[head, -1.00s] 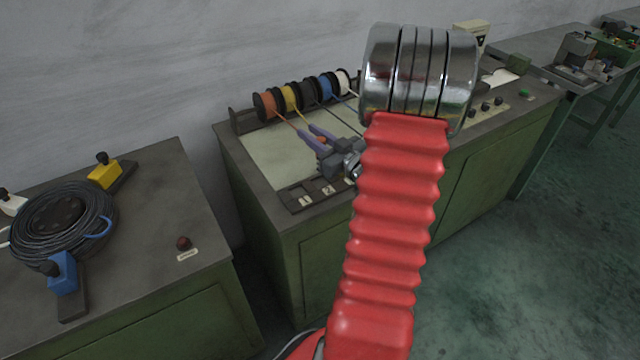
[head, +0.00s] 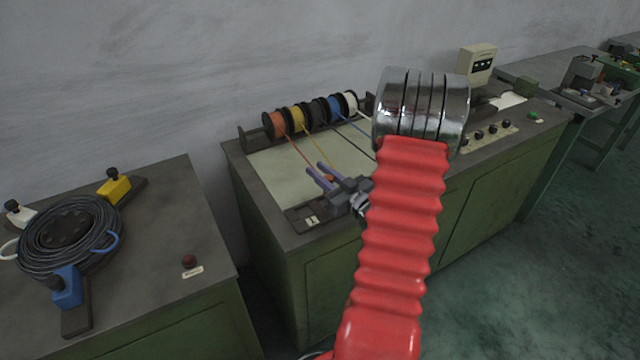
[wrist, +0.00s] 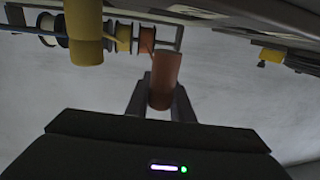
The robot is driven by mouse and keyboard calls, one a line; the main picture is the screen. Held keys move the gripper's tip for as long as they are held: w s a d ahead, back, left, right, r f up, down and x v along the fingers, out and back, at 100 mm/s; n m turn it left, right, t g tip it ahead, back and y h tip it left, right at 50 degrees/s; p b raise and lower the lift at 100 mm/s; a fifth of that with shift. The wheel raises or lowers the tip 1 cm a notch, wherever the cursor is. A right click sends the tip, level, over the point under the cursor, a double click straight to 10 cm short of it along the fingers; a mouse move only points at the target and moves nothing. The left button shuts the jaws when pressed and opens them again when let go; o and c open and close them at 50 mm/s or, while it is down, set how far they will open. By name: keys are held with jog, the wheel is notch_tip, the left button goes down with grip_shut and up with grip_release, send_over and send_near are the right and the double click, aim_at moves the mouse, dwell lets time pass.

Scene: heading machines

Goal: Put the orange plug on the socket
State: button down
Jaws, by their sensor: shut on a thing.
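The orange plug (wrist: 165,78) is between the two dark fingers of my gripper (wrist: 160,92) in the wrist view; the gripper is shut on it. In the head view my gripper (head: 318,170), with purplish fingers, is over the front left part of the cable bench. An orange cable (head: 298,148) runs from the orange spool (head: 274,124) toward the gripper. The dark strip (head: 302,216) with a label "1" lies at the bench's front edge, just below the gripper. The socket itself cannot be made out, and my arm hides part of the strip.
A yellow plug (wrist: 85,35) shows beside the orange one in the wrist view. Several spools, including a yellow one (head: 296,117), stand at the back of the bench. A left bench (head: 160,230) holds a black cable coil (head: 70,235). A gap separates the benches.

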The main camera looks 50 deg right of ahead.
jog(key=shift+f, duration=2.05)
jog(key=shift+f, duration=0.1)
jog(key=c, duration=1.5)
grip_release()
jog(key=shift+c, duration=0.2)
jog(key=s, duration=0.4)
jog(key=s+a, duration=0.1)
jog(key=s, duration=0.7)
jog(key=shift+a, duration=0.3)
